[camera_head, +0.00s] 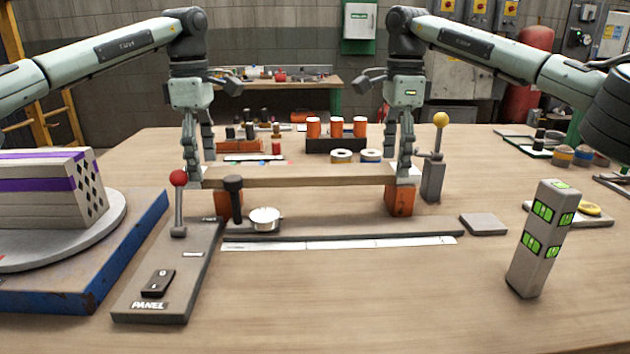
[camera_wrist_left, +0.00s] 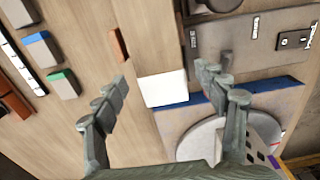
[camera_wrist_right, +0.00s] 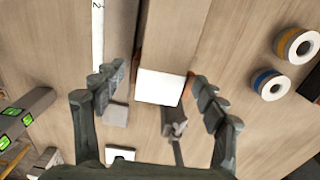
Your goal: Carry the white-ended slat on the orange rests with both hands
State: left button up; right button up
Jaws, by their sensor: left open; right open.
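The wooden slat (camera_head: 300,176) lies level across two orange rests, the left rest (camera_head: 229,203) and the right rest (camera_head: 399,199). Its white left end (camera_wrist_left: 164,89) shows in the left wrist view, and its white right end (camera_wrist_right: 160,87) shows in the right wrist view. My left gripper (camera_head: 197,176) is open at the slat's left end, with a finger on each side of the white end (camera_wrist_left: 160,82). My right gripper (camera_head: 404,174) is open at the right end, its fingers on either side of the white end. Neither gripper visibly touches the slat.
A grey block with green marks (camera_head: 541,240) is front right.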

pick_arm(q)
notch_tip(320, 180, up, 12)
pick_arm(e)
notch_tip(320, 180, up, 12)
dwell(1.0)
